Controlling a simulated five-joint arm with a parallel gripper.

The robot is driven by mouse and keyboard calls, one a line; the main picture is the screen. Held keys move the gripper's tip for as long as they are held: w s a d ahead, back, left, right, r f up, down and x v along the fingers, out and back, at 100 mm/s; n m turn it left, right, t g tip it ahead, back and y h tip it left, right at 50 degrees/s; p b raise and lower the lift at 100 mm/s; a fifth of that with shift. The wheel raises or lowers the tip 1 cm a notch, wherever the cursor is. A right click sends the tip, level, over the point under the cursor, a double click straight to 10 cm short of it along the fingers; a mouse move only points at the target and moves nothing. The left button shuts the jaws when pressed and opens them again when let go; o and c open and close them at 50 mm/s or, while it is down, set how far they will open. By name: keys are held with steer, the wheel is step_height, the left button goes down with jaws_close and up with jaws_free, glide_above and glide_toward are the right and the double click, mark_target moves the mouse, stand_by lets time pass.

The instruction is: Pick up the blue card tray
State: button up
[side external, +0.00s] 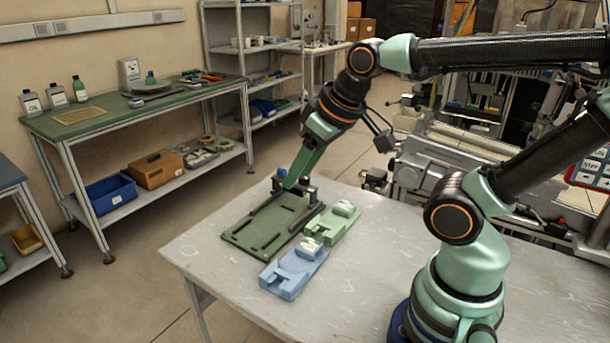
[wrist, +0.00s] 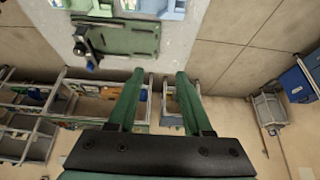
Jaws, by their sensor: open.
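The blue card tray (side external: 288,279) lies flat on the grey table, in front of the green fixture plate, with a small pale, printed piece (side external: 309,247) on its far end. In the wrist view the blue tray (wrist: 172,12) is cut off by the top edge. My gripper (side external: 292,182) is over the far end of the fixture plate, away from the blue tray. In the wrist view my gripper (wrist: 158,73) has its two green fingers apart with nothing between them. In the side view its fingertips are partly lost against the fixture's posts.
A dark green fixture plate (side external: 262,232) with slots, posts and a blue knob (side external: 282,173) lies beside the trays. A similar light green tray (side external: 336,228) sits behind the blue one. The table (side external: 350,290) is bare toward the front and right.

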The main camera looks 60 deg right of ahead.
steer(key=shift+o, duration=0.3)
steer(key=o, duration=0.7)
steer(key=shift+o, duration=0.2)
steer(key=m+g, duration=0.6)
steer(key=m, duration=1.2)
glide_above(306, 248)
step_height(306, 248, down, 12)
steer(key=f, duration=0.1)
steer(key=shift+f, duration=5.65)
